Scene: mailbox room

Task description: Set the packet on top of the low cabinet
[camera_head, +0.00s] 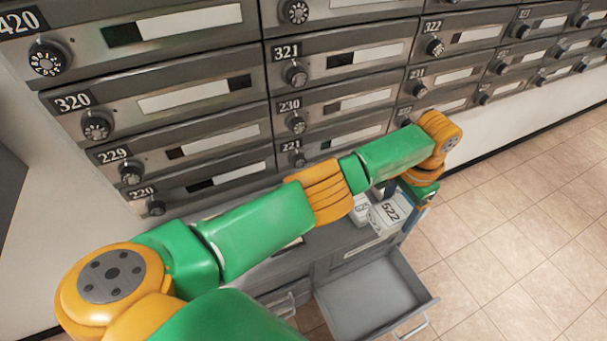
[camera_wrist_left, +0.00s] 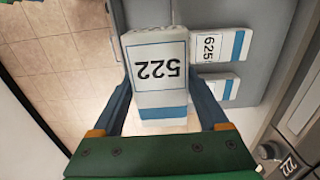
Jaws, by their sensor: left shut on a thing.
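The packet (camera_wrist_left: 158,65), a white box with a blue band and the number 522, is between the two fingers of my left gripper (camera_wrist_left: 160,92) in the left wrist view. The gripper is shut on it. In the head view the packet (camera_head: 388,212) is at the right end of the low cabinet (camera_head: 328,241), beside my left gripper (camera_head: 412,198). In the wrist view it overlaps the edge of the grey cabinet top (camera_wrist_left: 262,65). I cannot tell whether its underside touches the top. My left arm hides part of the cabinet. My right gripper is not in view.
Two similar white and blue packets, one marked 625 (camera_wrist_left: 218,48) and another (camera_wrist_left: 218,86), lie on the cabinet beside the held one. An open, empty drawer (camera_head: 372,297) juts out at the front. Numbered mailboxes (camera_head: 340,80) line the wall. Tiled floor (camera_head: 510,235) is clear at right.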

